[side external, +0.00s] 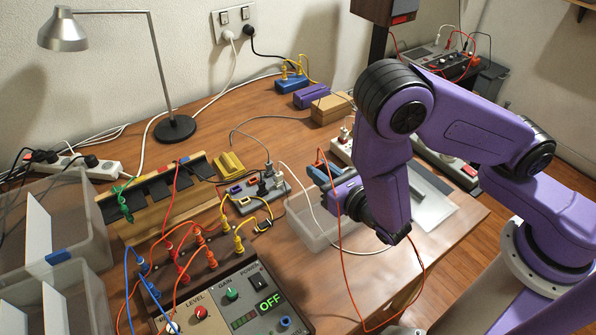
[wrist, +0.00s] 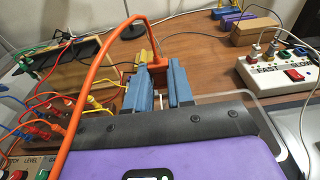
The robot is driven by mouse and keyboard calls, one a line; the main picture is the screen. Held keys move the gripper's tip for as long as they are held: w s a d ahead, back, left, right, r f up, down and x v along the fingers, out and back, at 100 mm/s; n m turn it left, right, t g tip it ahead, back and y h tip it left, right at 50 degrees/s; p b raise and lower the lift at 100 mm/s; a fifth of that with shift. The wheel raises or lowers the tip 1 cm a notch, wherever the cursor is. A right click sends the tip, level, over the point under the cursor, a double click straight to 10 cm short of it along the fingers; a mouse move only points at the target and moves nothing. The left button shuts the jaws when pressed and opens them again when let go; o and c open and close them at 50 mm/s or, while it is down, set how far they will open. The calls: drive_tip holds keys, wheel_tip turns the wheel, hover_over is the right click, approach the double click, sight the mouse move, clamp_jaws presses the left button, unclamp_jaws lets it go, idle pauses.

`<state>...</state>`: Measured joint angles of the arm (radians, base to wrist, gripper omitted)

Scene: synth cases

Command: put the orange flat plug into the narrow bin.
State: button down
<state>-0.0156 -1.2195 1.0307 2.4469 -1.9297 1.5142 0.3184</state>
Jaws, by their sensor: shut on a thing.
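The orange flat plug (wrist: 156,61) is between the two blue fingers of my gripper (wrist: 161,76) in the wrist view; the fingers are shut on it. Its orange cable arches up and left, then down past my wrist. In the side view my gripper (side external: 324,172) is above the clear bin and the plug is small and mostly hidden by the fingers. A clear, narrow-looking bin (side external: 312,240) stands below, near the table's front edge; my arm hides part of it. In the wrist view a clear rim (wrist: 238,98) shows behind the fingers.
A grey power strip (side external: 262,193) with plugs stands just left of the bin. A white strip (side external: 342,150) is behind it. Larger clear bins (side external: 75,245) and a wooden rack (side external: 160,205) are at left. A control box (side external: 240,300) with cables is in front.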

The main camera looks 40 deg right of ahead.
wheel_tip(320, 180, down, 9)
drive_tip(key=s+d, duration=0.1)
idle(1.1)
drive_tip(key=c, duration=0.9)
unclamp_jaws()
drive_tip(key=s+r, duration=0.2)
drive_tip(key=s, duration=1)
